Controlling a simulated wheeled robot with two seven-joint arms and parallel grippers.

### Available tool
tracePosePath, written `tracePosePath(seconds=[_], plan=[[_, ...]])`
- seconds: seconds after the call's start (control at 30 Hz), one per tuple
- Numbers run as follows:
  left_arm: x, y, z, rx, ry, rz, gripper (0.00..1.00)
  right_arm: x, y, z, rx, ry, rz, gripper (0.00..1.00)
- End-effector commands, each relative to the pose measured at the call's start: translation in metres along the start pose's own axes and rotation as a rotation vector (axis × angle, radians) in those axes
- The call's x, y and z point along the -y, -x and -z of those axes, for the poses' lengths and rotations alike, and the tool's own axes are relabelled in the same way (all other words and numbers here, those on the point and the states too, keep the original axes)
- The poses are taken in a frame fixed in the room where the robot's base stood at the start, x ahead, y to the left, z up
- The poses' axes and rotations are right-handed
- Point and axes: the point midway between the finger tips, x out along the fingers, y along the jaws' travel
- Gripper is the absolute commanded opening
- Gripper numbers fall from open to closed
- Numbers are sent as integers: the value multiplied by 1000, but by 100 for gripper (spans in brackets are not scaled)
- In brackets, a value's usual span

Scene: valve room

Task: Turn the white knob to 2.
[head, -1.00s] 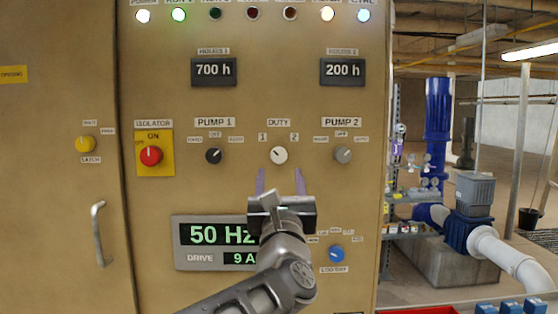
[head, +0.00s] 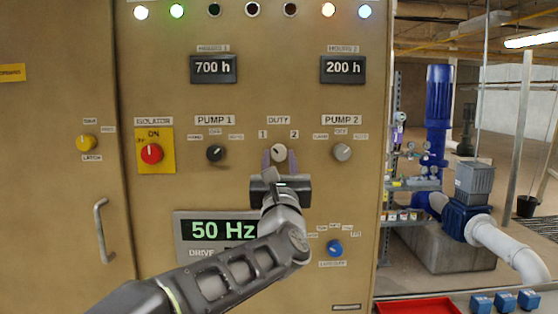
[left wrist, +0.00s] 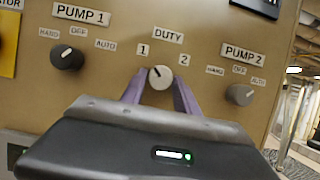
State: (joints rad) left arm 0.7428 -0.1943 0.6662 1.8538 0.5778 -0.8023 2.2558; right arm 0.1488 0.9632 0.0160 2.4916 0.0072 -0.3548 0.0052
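The white knob (head: 279,152) is on the panel under the DUTY label, between the marks 1 and 2. In the left wrist view the knob (left wrist: 160,78) has its dark pointer line tilted to the upper left, toward 1. My left gripper (head: 279,160) is in front of the panel with its two purple fingers open, one on each side of the knob. It also shows in the left wrist view (left wrist: 158,88), where I cannot tell whether either finger touches the knob. My right gripper is not in view.
The black PUMP 1 knob (head: 216,153) is left of the white knob, and the grey PUMP 2 knob (head: 342,152) is right. The red isolator (head: 152,154) is further left. A blue knob (head: 334,248) and the drive display (head: 219,230) are lower. A door handle (head: 101,230) sticks out left.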

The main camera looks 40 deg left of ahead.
Motion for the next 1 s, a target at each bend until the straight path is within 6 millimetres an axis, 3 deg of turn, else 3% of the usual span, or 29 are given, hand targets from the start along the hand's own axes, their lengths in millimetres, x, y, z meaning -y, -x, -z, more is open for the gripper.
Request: tracePosePath(seconds=[0.43,0.77,1.0], plan=[[0,0,0,0,0,0,0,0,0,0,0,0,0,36],[0,1,1,1,-10,5,0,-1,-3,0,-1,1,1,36],[-1,2,2,3,-74,32,0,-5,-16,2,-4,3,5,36]])
